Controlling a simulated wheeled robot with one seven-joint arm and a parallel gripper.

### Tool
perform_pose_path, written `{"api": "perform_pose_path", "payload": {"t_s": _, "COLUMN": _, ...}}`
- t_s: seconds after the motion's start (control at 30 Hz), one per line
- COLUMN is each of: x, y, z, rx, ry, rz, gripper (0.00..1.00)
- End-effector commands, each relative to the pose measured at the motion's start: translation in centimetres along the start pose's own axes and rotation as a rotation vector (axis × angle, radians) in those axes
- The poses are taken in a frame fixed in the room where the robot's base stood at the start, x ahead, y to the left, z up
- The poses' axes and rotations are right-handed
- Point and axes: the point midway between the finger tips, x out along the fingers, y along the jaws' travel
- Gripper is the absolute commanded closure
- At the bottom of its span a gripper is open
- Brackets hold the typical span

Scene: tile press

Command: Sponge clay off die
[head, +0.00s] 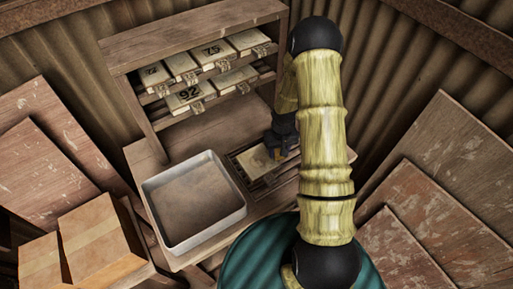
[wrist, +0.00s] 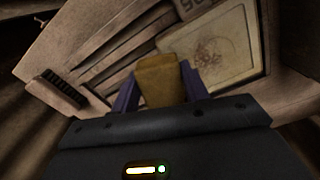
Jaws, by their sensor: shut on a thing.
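My gripper (wrist: 158,92) is shut on a yellow-brown sponge (wrist: 160,78), which stands between its purple fingers in the wrist view. A pale square die (wrist: 222,48) with brownish clay marks on its face lies just beyond the sponge, to the right. Whether the sponge touches the die I cannot tell. In the head view the die (head: 254,163) lies on the bench, with my gripper (head: 279,148) over its right side. Part of the die is hidden by the gripper there.
An empty metal tray (head: 242,212) stands on the bench left of the die. Behind is a wooden rack (head: 125,55) with several numbered dies. A dark-bristled brush (wrist: 60,92) lies at left in the wrist view. Cardboard boxes (head: 95,245) and leaning boards (head: 440,150) flank the bench.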

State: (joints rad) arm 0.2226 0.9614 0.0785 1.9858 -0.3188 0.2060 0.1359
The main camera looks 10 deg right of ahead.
Motion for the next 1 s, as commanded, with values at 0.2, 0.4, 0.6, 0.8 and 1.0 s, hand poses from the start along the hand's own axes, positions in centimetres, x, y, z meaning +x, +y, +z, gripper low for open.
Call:
{"api": "perform_pose_path", "payload": {"t_s": 0.2, "x": 0.0, "y": 0.0, "z": 0.0, "rx": 0.001, "ry": 0.0, "rz": 0.0, "gripper": 0.77}}
{"api": "perform_pose_path", "payload": {"t_s": 0.4, "x": -1.7, "y": -2.1, "z": -0.1, "rx": -0.091, "ry": 0.003, "rz": -0.001, "gripper": 0.77}}
{"api": "perform_pose_path", "payload": {"t_s": 0.6, "x": -4.9, "y": -6.4, "z": 0.3, "rx": -0.29, "ry": 0.002, "rz": 0.0, "gripper": 0.77}}
{"api": "perform_pose_path", "payload": {"t_s": 0.8, "x": -5.3, "y": -7.1, "z": 0.5, "rx": -0.33, "ry": -0.001, "rz": 0.0, "gripper": 0.77}}
{"api": "perform_pose_path", "payload": {"t_s": 1.0, "x": -5.2, "y": -7.1, "z": 0.5, "rx": -0.329, "ry": -0.001, "rz": 0.0, "gripper": 0.77}}
